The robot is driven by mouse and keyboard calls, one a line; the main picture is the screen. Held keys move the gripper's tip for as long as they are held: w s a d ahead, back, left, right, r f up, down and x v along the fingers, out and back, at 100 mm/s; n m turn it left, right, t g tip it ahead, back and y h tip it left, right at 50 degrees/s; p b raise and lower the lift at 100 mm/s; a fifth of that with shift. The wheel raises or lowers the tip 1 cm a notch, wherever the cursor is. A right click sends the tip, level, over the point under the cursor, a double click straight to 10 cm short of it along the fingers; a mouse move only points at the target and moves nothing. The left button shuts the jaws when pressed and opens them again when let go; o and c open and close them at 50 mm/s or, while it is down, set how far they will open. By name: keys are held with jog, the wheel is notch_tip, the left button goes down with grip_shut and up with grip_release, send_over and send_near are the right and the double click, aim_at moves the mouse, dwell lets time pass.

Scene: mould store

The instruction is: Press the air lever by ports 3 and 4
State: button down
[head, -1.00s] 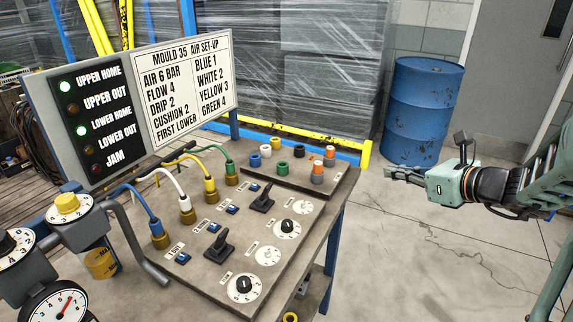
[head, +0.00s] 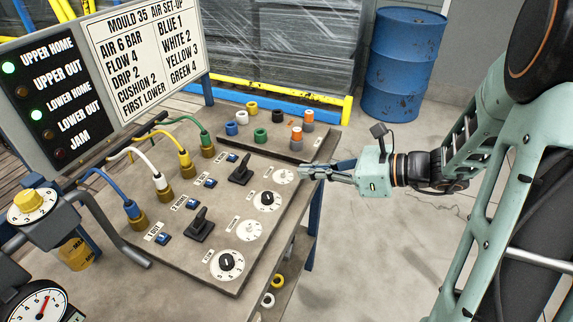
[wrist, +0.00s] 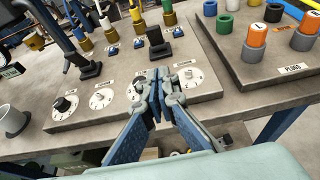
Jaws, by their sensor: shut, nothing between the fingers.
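The air lever by ports 3 and 4 (head: 240,171) is a black lever on the far part of the sloping grey panel, near the yellow and green hose ports. It also shows in the wrist view (wrist: 157,45), just beyond my fingertips. A second black lever (head: 200,225) stands nearer, by the blue and white hoses; the wrist view has it at left (wrist: 88,68). My gripper (head: 308,172) is shut and empty at the panel's right edge, right of the far lever and apart from it. Its fingers (wrist: 157,78) point toward that lever in the wrist view.
Several dials (head: 267,199) line the panel's right side. Coloured plugs (head: 297,138) stand on a board behind. Hoses arch over the ports (head: 185,167). The lamp board (head: 40,105) shows green for upper home and lower home. A blue drum (head: 402,65) stands beyond.

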send_near(243, 166)
jog(key=f, duration=0.1)
jog(key=w+f, duration=0.2)
jog(key=f, duration=0.1)
jog(key=shift+a+f+b, duration=0.1)
jog(key=shift+a+b, duration=0.25)
jog(key=shift+b, duration=0.05)
jog(key=shift+w+a+r, duration=0.2)
jog(key=shift+a+r, duration=0.05)
jog(key=shift+a, duration=0.35)
jog(key=shift+w+a+r, duration=0.25)
jog(key=shift+a, duration=0.35)
jog(key=shift+w+a+r, duration=0.25)
jog(key=shift+a+r, duration=0.1)
jog(key=shift+a, duration=0.35)
jog(key=shift+r+p, duration=0.15)
jog(key=shift+p, duration=0.35)
jog(key=shift+r+p, duration=0.1)
jog(key=shift+p, duration=0.2)
jog(key=shift+a+h, duration=0.1)
jog(key=shift+h, duration=0.2)
